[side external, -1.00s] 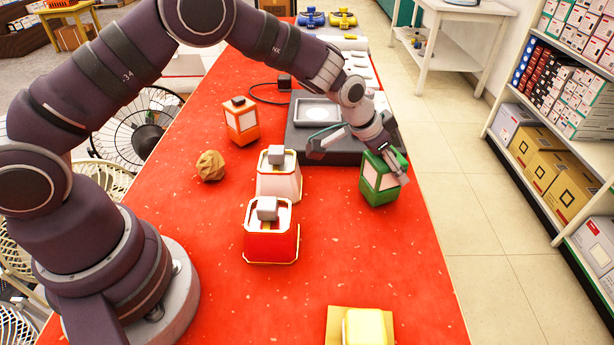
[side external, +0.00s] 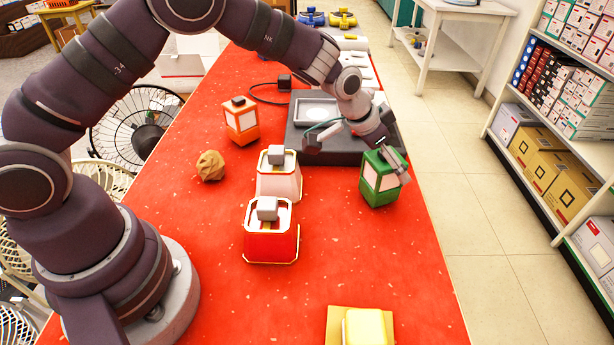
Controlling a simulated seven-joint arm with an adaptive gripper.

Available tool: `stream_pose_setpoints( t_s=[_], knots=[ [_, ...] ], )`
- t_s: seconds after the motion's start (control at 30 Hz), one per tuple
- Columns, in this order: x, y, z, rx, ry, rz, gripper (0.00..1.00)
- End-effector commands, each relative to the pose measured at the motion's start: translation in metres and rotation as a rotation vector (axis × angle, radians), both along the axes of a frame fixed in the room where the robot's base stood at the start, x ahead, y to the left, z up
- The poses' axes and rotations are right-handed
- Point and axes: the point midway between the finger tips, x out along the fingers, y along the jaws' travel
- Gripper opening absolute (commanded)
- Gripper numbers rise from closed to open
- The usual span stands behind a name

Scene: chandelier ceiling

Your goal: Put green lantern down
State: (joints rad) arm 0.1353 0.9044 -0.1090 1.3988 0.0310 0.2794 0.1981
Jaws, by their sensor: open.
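The green lantern (side external: 381,181), with pale panels, stands on the red table near its right edge. My gripper (side external: 356,163) is open above and behind it, with its fingers spread wide. One finger is out to the left, clear of the lantern. The other is at the lantern's upper right side, and I cannot tell whether it touches. The lantern's top is partly hidden by the gripper.
A dark scale-like device (side external: 300,140) lies just behind the lantern. A white lantern (side external: 279,178), a red lantern (side external: 271,240), an orange lantern (side external: 242,122) and a crumpled brown ball (side external: 210,165) stand to the left. A yellow object (side external: 364,328) is at the front. The red table (side external: 400,270) is clear between.

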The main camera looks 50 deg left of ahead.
Motion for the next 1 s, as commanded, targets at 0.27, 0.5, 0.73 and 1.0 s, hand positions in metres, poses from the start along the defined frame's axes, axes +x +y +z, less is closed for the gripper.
stream_pose_setpoints(
  t_s=[0.27,0.5,0.73,1.0],
  knots=[
    [-0.029,0.013,0.051,-0.001,-0.006,0.001,0.85],
    [-0.050,0.021,0.085,-0.001,-0.003,0.001,0.85],
    [-0.077,0.039,0.114,0.022,0.001,0.050,0.85],
    [-0.191,0.092,0.153,0.042,0.049,0.290,0.85]
  ],
)
